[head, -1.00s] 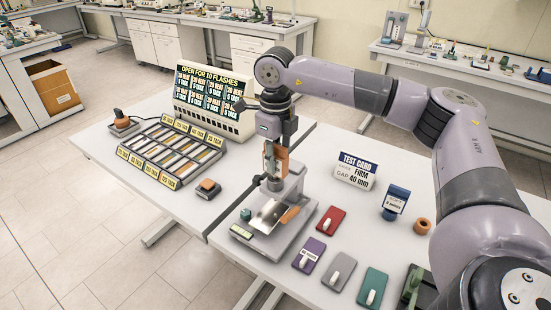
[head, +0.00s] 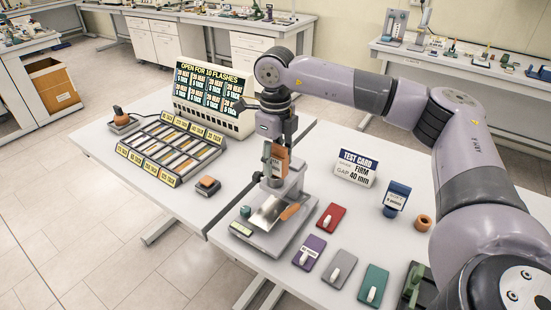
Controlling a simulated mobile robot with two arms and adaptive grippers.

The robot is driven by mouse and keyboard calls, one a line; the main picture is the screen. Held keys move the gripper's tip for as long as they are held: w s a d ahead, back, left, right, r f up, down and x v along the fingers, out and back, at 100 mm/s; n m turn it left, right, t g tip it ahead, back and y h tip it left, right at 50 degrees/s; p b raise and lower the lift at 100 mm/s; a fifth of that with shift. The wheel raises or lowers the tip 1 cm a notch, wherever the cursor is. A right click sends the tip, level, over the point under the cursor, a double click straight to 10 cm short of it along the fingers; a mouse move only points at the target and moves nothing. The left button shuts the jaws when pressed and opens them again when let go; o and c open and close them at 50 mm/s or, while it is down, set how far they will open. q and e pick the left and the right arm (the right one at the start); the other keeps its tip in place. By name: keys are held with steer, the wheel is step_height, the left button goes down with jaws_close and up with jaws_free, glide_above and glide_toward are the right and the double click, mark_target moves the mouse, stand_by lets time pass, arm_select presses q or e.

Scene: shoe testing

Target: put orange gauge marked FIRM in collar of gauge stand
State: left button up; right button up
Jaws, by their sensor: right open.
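The gauge stand (head: 262,238) stands near the left edge of the front table, with a metal plate on its base and an upright at the back. An orange gauge (head: 284,155) with a pale label stands upright at the top of the stand. The label is too small to read for certain. My right gripper (head: 276,155) points down from above, open, with its fingers around the gauge's upper part. The collar is mostly hidden by the gauge and fingers, so I cannot tell how deep the gauge sits. My left gripper is not in view.
A test card (head: 355,169) reads FIRM, GAP 40 mm. Red (head: 331,218), purple (head: 308,252), grey (head: 339,269) and teal (head: 373,285) plates lie right of the stand. A blue holder (head: 396,198) and an orange ring (head: 423,223) stand farther right. A labelled rack (head: 152,172) is on the left table.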

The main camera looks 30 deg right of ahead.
steer(key=shift+r, duration=0.1)
step_height(320, 180, up, 12)
steer(key=shift+f, duration=0.1)
stand_by(0.8)
